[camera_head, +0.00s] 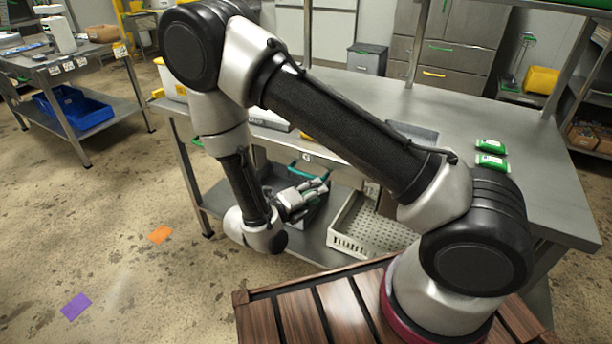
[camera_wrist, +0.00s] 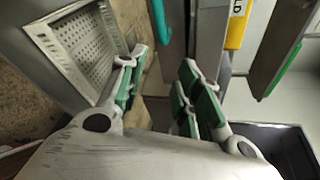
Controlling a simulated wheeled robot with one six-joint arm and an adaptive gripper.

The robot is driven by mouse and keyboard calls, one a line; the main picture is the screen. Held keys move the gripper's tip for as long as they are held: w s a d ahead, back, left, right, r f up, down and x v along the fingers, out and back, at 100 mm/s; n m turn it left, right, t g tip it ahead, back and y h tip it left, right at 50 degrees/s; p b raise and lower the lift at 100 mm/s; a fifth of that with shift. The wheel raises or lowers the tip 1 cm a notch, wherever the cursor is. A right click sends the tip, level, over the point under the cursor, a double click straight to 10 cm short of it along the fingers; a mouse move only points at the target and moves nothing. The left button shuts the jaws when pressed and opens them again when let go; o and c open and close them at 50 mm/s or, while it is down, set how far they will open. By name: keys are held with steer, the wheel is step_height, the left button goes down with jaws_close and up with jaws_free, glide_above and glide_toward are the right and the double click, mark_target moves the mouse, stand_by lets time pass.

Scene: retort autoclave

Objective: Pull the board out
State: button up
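No board stands out for certain. In the wrist view, a grey upright slab (camera_wrist: 207,35) lies beyond my right finger, and a dark panel with a green edge (camera_wrist: 275,55) is at the upper right. I cannot tell whether either is the board. My gripper (camera_head: 307,197) is below the tabletop edge, at the front of the lower shelf. In the wrist view my gripper (camera_wrist: 164,68) has its green-padded fingers apart, with nothing held between them. A teal handle-like piece (camera_wrist: 161,20) lies beyond the gap. My arm hides part of the table.
A white perforated crate (camera_head: 355,242) sits on the lower shelf, right of my gripper. A dark bin (camera_wrist: 285,150) is at the lower right of the wrist view. Green packs (camera_head: 490,146) lie on the steel table (camera_head: 530,190). The floor at left is mostly clear.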

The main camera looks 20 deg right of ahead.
mark_target(306, 175)
steer(key=w+a+n+t+y, duration=0.25)
steer(key=w+a+n, duration=0.2)
steer(key=n, duration=0.25)
steer(key=shift+t+h, duration=0.25)
steer(key=shift+t, duration=0.1)
steer(key=x, duration=0.7)
steer(key=shift+d+r, duration=0.15)
steer(key=shift+r, duration=0.15)
jaws_close()
